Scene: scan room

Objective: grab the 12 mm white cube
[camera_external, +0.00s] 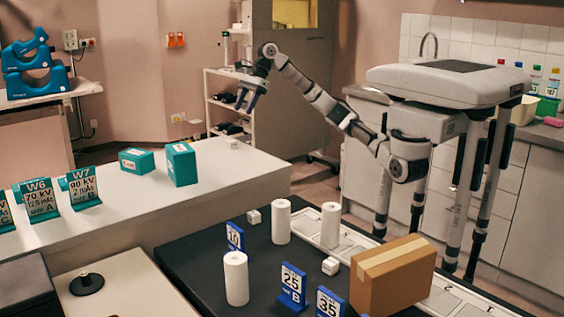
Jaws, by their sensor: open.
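Three small white cubes show, and I cannot tell which one is 12 mm. One white cube (232,143) sits on the far end of the white counter (225,172). A third white cube (330,266) is on the same table, left of the cardboard box. My gripper (246,108) is open and points down, with nothing seen between its fingers. In the picture it is above the cube on the counter, apart from it.
Teal boxes (181,164) and teal number signs (81,189) stand on the counter. White rolls (281,221), blue number signs (292,285) and a cardboard box (393,275) crowd the dark table. A shelf cart (228,85) stands behind my gripper.

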